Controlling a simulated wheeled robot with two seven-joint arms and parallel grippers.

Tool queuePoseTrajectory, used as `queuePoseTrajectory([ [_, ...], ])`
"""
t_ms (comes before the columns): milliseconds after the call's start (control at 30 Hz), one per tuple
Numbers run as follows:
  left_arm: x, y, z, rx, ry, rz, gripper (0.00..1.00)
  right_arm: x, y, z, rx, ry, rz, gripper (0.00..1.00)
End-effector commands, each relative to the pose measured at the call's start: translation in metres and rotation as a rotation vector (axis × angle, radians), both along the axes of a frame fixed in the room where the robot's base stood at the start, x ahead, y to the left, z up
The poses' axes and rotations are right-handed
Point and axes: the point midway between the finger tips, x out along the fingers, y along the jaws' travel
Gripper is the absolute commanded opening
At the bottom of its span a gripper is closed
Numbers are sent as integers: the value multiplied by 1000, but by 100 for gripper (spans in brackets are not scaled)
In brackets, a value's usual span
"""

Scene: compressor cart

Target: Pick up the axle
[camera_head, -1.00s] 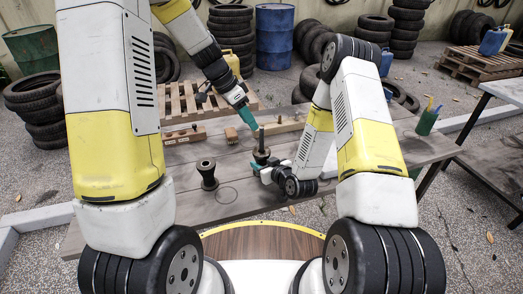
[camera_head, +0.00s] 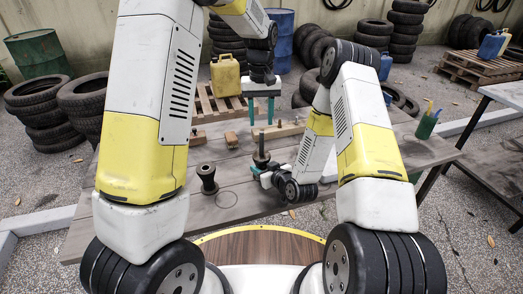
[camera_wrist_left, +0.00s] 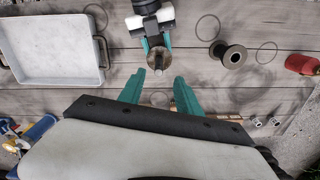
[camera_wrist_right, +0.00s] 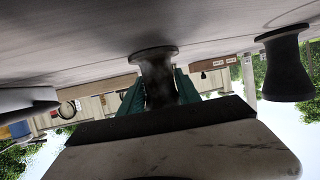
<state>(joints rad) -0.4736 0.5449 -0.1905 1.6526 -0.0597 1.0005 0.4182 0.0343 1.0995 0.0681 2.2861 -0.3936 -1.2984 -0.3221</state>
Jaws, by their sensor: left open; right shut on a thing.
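My right gripper (camera_head: 260,168) is low at the table, shut around the stand. The stand's wide flange appears to rest on the table. My left gripper (camera_head: 260,119) is open and empty, pointing down above the axle. In the left wrist view its spread fingers (camera_wrist_left: 160,82) are on either side of a line to the axle, not touching it.
A second dark spool-shaped stand (camera_head: 208,180) is left of the axle, also visible in the left wrist view (camera_wrist_left: 229,55). A wooden block (camera_head: 278,130) lies behind. A white tray (camera_wrist_left: 50,45) and a red can (camera_wrist_left: 301,64) lie farther out. Table boards between are bare.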

Motion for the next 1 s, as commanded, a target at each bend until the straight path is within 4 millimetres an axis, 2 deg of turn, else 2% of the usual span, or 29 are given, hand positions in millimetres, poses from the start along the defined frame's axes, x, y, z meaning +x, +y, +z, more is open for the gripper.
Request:
queuePoseTrajectory([
  [300,0,0,-50,7,4,15,41,1,0,1,1,-3,0,0],
  [567,1,0,-71,5,1,15,41,1,0,1,1,-3,0,0],
  [800,5,-1,-106,6,3,14,41,1,1,1,2,-3,0,0],
  [1000,5,-1,-119,4,0,13,41,1,1,1,2,-3,0,0],
])
